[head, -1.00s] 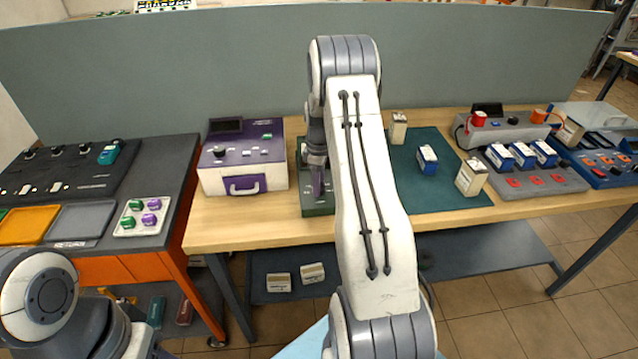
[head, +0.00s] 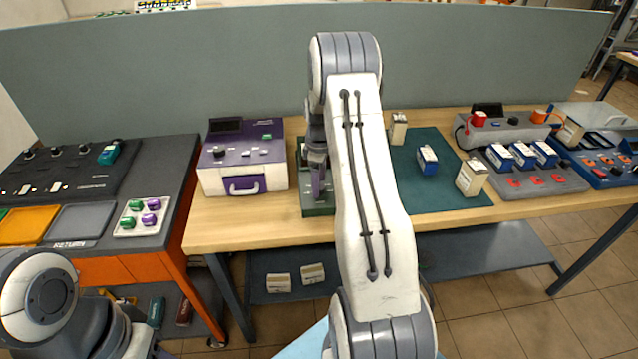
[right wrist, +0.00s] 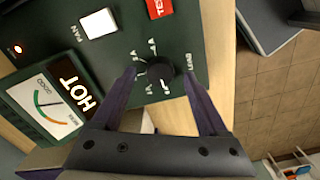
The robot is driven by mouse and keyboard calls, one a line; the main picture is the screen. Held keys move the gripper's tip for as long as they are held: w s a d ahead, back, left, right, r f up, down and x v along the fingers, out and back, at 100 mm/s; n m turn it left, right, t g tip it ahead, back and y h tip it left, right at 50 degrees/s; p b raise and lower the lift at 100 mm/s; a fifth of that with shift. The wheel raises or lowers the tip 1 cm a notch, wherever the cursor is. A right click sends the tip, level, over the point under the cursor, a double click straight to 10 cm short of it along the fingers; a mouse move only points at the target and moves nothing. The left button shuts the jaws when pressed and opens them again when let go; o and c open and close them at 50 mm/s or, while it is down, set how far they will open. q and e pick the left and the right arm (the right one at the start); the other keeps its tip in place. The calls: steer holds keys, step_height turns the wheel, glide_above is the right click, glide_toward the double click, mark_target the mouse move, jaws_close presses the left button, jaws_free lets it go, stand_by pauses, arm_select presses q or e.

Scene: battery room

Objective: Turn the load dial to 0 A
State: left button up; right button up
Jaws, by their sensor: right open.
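The load dial (right wrist: 160,73) is a small black round knob on a dark green panel (right wrist: 112,58), with several amp marks around it and the word LOAD beside it. In the right wrist view my right gripper (right wrist: 160,71) is open, with one purple finger on each side of the dial. I cannot tell whether the fingers touch it, nor read clearly which mark it points at. In the head view the right gripper (head: 318,195) is over the green load unit (head: 318,210), which my arm partly hides.
A purple-topped case (head: 240,165) stands left of the unit. A dark green mat (head: 445,190) with several batteries lies to the right.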

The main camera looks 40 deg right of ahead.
step_height(320, 180, up, 10)
steer(key=b, duration=0.1)
steer(key=shift+f, duration=0.2)
stand_by(0.4)
